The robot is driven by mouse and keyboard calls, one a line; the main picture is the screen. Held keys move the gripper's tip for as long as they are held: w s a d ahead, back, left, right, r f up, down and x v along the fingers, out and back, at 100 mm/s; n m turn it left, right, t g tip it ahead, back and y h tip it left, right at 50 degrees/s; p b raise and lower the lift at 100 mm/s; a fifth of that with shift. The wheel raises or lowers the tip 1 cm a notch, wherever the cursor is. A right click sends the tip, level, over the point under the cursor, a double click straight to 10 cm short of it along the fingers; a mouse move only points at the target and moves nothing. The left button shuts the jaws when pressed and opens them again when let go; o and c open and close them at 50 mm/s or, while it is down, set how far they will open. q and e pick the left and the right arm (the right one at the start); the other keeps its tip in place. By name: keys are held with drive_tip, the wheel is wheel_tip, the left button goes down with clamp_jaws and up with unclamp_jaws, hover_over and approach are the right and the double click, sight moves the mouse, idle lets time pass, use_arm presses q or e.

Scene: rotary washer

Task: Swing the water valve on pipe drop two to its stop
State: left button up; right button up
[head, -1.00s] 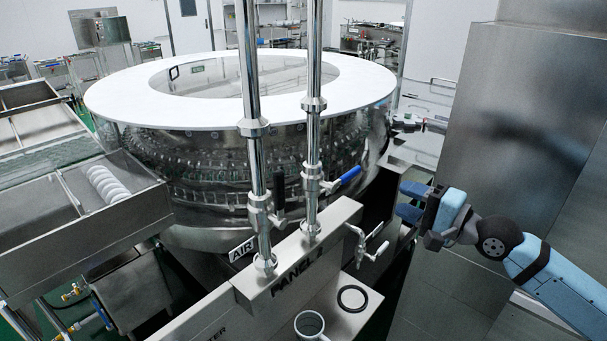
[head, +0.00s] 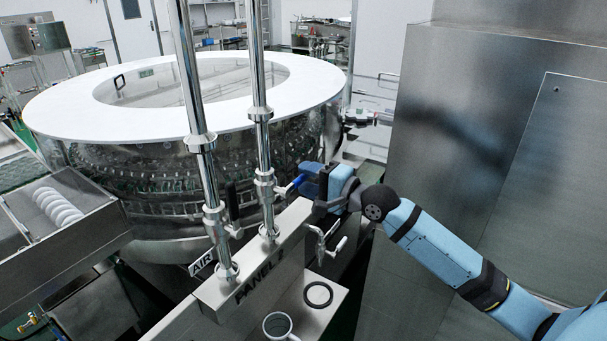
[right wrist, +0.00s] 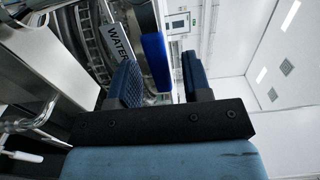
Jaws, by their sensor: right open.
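The water valve, with its blue lever (head: 294,185), sits on the right-hand steel pipe (head: 264,150). My right gripper (head: 306,180) is open at the lever's right end, its fingers pointing left towards the pipe. In the right wrist view the blue lever (right wrist: 155,62) appears in the gap between the two open fingers (right wrist: 160,82), nearer the left one. The lever's far end is partly hidden by the gripper in the head view. A WATER label (right wrist: 118,42) shows behind the fingers. My left gripper is not in view.
The left-hand pipe (head: 200,140) carries a black-handled valve (head: 231,200) above an AIR label (head: 201,262). The round washer (head: 110,120) stands behind, and a tall steel cabinet (head: 450,100) stands at right.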

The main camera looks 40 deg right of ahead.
drive_tip(key=shift+w+a, duration=0.3)
drive_tip(key=shift+w, duration=0.3)
clamp_jaws()
